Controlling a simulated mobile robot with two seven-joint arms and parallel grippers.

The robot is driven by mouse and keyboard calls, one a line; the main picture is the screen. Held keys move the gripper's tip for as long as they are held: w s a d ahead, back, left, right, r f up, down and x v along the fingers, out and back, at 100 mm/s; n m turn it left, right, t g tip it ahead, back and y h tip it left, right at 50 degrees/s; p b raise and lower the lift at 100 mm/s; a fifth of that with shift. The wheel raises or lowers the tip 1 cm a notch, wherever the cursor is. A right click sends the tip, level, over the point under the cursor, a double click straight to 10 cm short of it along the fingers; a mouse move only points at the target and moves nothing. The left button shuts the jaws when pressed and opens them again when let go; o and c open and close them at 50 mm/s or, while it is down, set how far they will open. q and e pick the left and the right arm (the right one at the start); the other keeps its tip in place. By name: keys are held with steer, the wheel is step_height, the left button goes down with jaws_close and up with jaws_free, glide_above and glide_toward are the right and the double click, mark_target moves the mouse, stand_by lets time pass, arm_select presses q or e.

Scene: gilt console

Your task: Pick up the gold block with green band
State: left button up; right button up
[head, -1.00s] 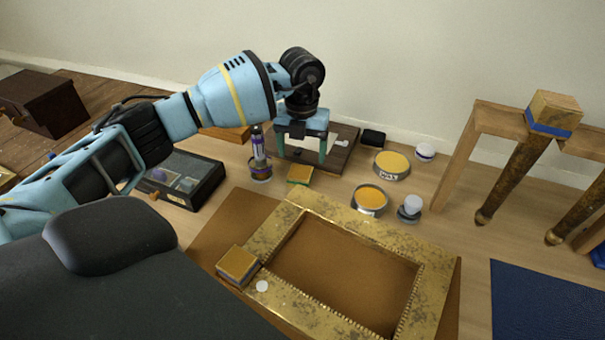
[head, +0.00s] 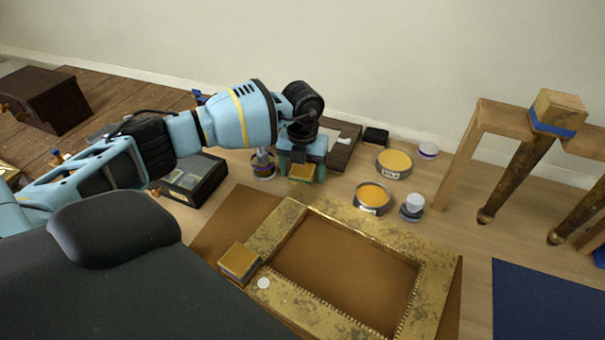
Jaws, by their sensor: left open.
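The gold block with green band (head: 303,174) sits on the wooden table just behind the gilt frame's back left corner. Only its gold top and part of its front side show clearly. My left gripper (head: 302,172) points down over the block, with one teal finger at its left and one at its right. The jaws are open. I cannot tell whether a finger touches the block. My right gripper is not in view.
The gilt frame (head: 436,285) lies in front, with another gold block (head: 239,262) on its left corner. A jar (head: 263,165) stands close left of the gripper. Open tins (head: 372,197) (head: 394,163) stand right. A dark case (head: 205,184) is at left.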

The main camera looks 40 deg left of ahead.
mark_target(302, 170)
arm_select(q)
steer(key=c, duration=1.1)
steer(key=shift+o, duration=0.2)
steer(key=shift+r, duration=0.75)
step_height(302, 170, up, 2)
steer(key=shift+r, duration=0.15)
steer(key=s+d, duration=0.2)
steer(key=s, duration=0.3)
steer(key=s+d, duration=0.2)
steer(key=s, duration=0.3)
steer(key=s+d+r, duration=0.1)
steer(key=s, duration=0.4)
steer(key=shift+d+r, duration=0.1)
steer(key=shift+d, duration=0.3)
